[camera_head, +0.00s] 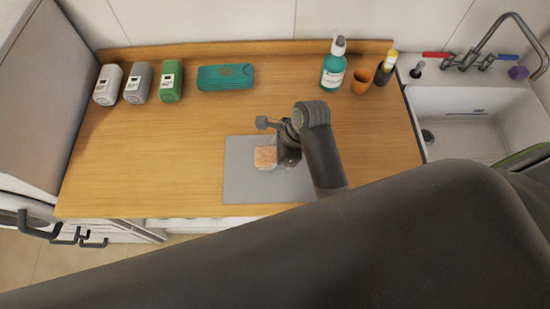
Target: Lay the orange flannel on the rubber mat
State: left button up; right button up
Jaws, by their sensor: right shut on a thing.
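The orange flannel (265,157) shows as a small folded orange piece over the grey rubber mat (240,183). My right gripper (279,157) is over the mat and shut on the flannel's right side. My arm and gripper hide part of the flannel and the mat's right part. From this view I cannot tell whether the flannel touches the mat or is held just above it. My left gripper is not in view.
Three canisters, white (108,85), grey (139,83) and green (171,81), stand at the back left beside a teal case (226,77). A teal pump bottle (333,72), an orange cup (362,80) and a dark bottle (386,70) stand back right, near the sink (465,125). The left wooden top is clear.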

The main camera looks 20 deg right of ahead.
jog(key=f, duration=0.4)
jog(key=shift+w+f+p, duration=0.25)
jog(key=shift+w+p, duration=0.05)
jog(key=shift+p, duration=0.1)
jog(key=shift+f, duration=0.15)
jog(key=o, duration=0.9)
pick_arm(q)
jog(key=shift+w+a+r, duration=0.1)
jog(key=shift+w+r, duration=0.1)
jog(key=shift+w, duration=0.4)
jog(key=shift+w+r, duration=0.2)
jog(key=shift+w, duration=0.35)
pick_arm(e)
jog(key=shift+d+r, duration=0.2)
jog(key=shift+r, duration=0.3)
pick_arm(q)
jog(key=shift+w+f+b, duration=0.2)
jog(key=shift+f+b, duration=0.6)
jog(key=shift+b, duration=0.05)
pick_arm(e)
jog(key=v, duration=1.1)
jog(key=shift+s+r, duration=0.1)
